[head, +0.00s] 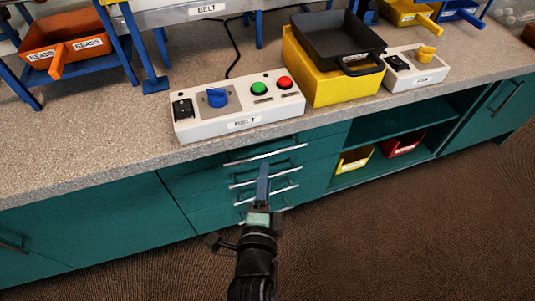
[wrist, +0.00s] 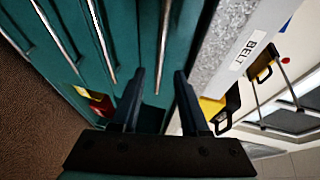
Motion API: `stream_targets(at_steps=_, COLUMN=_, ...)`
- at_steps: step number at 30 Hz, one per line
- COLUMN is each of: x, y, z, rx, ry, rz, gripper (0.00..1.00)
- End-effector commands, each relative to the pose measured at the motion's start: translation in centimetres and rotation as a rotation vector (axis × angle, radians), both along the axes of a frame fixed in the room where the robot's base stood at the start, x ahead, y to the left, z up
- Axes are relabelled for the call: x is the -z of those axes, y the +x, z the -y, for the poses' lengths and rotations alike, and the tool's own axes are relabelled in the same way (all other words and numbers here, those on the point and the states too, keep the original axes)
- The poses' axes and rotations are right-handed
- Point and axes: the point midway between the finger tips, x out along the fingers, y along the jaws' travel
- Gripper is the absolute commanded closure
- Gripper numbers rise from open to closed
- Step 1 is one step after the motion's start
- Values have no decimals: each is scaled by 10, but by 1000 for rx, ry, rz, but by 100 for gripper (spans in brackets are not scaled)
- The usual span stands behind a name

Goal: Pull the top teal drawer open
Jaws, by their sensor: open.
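The top teal drawer (head: 240,148) sits just under the counter edge and looks shut. Its silvery bar handle (head: 280,152) runs across its front. My gripper (head: 263,168) is in front of the drawer stack, its tips showing just below the top handle in the head view. In the wrist view, turned on its side, my open gripper (wrist: 160,74) has one finger on each side of the line of the top handle (wrist: 165,45). No contact shows, and I cannot tell how much depth separates the tips from the handle. The jaws hold nothing.
Lower drawers with similar handles (wrist: 101,40) lie below. The counter (head: 110,150) above carries a white BELT control box (head: 210,128) and a yellow box (head: 310,80) under a black tray (head: 335,40). An open shelf (head: 440,125) to the right holds yellow and red bins.

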Motion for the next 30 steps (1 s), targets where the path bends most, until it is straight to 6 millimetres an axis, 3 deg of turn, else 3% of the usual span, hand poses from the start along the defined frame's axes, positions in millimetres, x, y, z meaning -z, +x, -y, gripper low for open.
stream_targets(at_steps=6, x=7, y=38, z=3, rx=0, ry=-1, rz=2, gripper=55)
stream_targets(at_steps=13, x=12, y=68, z=5, rx=0, ry=-1, rz=2, gripper=55)
stream_targets(at_steps=27, x=14, y=80, z=7, rx=0, ry=-1, rz=0, gripper=55)
stream_targets(at_steps=30, x=14, y=80, z=7, rx=0, ry=-1, rz=0, gripper=70)
